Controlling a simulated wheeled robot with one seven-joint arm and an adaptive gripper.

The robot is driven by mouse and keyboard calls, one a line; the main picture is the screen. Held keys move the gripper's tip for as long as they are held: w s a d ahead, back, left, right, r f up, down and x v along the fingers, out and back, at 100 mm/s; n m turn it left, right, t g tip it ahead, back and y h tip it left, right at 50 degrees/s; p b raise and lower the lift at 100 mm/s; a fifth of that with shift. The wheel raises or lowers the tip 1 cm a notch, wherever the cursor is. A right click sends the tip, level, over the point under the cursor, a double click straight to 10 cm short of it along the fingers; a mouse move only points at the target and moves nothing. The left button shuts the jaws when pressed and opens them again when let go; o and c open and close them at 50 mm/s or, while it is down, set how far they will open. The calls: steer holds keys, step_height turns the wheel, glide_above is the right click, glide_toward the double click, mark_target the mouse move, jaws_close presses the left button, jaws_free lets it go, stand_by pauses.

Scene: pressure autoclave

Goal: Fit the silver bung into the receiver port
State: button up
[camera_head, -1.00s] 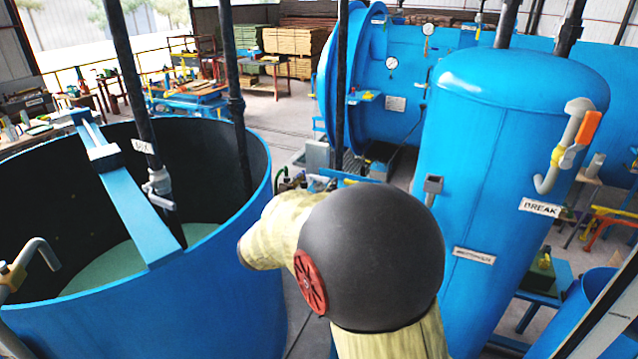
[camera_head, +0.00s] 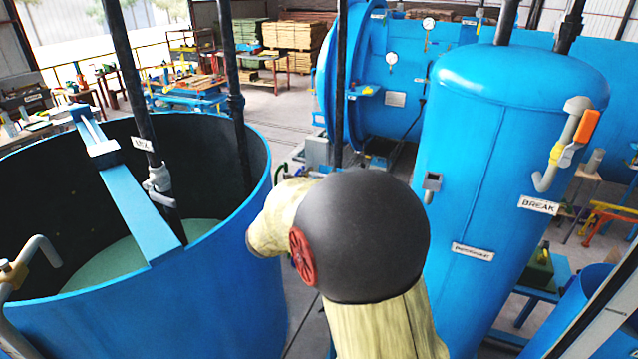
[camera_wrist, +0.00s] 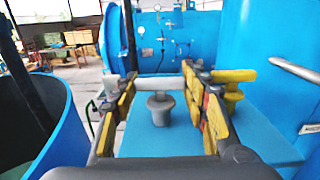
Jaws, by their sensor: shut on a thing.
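The silver bung (camera_wrist: 160,103) is between the fingers of my gripper (camera_wrist: 160,84) in the wrist view. It has a wide grey crossbar spanning the fingers and a flanged, short stem below. My gripper is shut on it, with the stem pointing down over a flat blue surface (camera_wrist: 160,142). I cannot tell whether the stem touches that surface. A yellow bung-like piece (camera_wrist: 232,88) of similar shape is just right of the right finger. I cannot make out the receiver port for certain. In the head view my arm hides the gripper and bung.
An open blue vat (camera_head: 230,270) with pale green liquid stands at left. A tall blue tank (camera_head: 480,180) with a "BREAK" label (camera_head: 538,206) and an orange-handled valve (camera_head: 587,126) stands at right. A horizontal blue vessel (camera_head: 460,72) is behind. Stacked timber (camera_head: 295,45) lies far back.

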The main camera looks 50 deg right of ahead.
steer(key=c, duration=0.5)
steer(key=shift+r, duration=0.15)
